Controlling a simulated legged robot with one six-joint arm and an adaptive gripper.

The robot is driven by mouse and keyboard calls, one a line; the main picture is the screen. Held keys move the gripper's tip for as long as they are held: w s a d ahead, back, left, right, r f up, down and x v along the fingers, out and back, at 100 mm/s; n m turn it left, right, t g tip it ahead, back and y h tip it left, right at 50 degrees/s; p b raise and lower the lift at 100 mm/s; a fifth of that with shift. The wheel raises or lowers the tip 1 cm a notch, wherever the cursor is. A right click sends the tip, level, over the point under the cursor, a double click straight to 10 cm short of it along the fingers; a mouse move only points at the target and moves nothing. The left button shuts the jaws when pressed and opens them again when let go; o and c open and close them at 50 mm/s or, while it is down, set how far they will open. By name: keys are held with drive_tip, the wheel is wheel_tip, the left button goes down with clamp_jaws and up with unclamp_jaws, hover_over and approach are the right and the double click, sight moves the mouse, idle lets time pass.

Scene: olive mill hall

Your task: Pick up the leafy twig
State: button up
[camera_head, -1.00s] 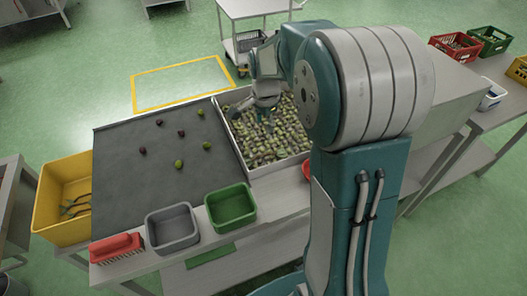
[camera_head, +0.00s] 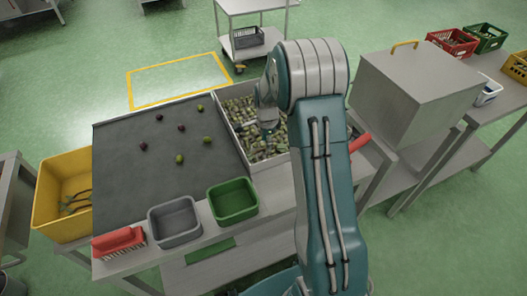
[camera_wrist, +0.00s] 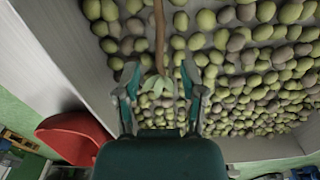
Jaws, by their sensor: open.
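The leafy twig shows in the wrist view as a brown stem (camera_wrist: 160,35) with pale green leaves (camera_wrist: 158,85) at its near end. It lies over the olives in the tray. My gripper (camera_wrist: 160,82) is open, with one finger on each side of the leaves. I cannot tell whether either finger touches them. In the head view my gripper (camera_head: 268,127) is over the olive-filled tray (camera_head: 229,124). The twig cannot be made out there, and my arm hides part of the tray.
A red scoop-like thing (camera_wrist: 75,137) lies just outside the tray wall. Left of the tray is a dark sorting mat (camera_head: 135,185) with several loose olives. A green bin (camera_head: 233,215), a grey bin (camera_head: 174,236) and a red brush (camera_head: 119,240) stand along the front edge.

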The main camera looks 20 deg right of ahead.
sight(264, 151)
wheel_tip(264, 151, down, 3)
drive_tip(key=shift+r, duration=0.1)
drive_tip(key=shift+d+f, duration=0.2)
drive_tip(key=shift+f, duration=0.1)
drive_tip(key=shift+d, duration=0.15)
clamp_jaws()
drive_tip(key=shift+a, duration=0.2)
